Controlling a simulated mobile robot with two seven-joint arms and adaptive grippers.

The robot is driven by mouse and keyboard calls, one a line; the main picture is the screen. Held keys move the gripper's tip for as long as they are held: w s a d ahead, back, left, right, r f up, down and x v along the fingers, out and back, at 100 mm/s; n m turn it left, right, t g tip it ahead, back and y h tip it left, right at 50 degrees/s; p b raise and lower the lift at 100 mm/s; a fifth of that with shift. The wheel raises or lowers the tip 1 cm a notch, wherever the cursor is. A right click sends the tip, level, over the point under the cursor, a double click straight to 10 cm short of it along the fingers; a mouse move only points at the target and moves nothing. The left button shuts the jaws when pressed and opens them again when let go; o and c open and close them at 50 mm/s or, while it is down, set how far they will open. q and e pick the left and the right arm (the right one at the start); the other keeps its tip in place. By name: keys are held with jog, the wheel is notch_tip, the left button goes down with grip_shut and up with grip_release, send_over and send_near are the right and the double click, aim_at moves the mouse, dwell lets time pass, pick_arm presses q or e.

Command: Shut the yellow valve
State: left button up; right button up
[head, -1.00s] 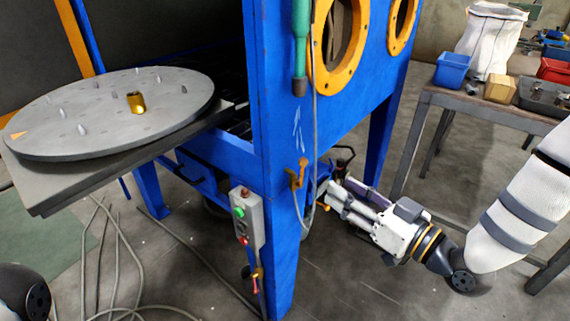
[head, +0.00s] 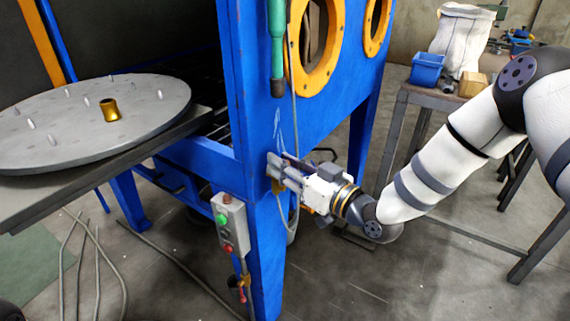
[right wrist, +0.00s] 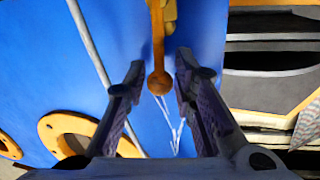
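The yellow valve (right wrist: 158,48) is on the blue cabinet. In the right wrist view its long handle comes down from the top and ends in a round knob, which sits between my fingers. My right gripper (right wrist: 160,85) is open, with one finger on each side of the knob and a visible gap to both. In the head view my right gripper (head: 276,172) is at the blue corner post and mostly hides the valve. Whether a finger touches the handle I cannot tell. My left gripper is not in view.
A grey control box (head: 231,225) with green and red buttons hangs on the post below, with a small red-handled fitting (head: 243,288) under it. A round turntable (head: 90,120) juts out at left. A workbench (head: 440,98) stands at right. Hoses lie on the floor.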

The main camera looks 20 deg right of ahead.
grip_shut()
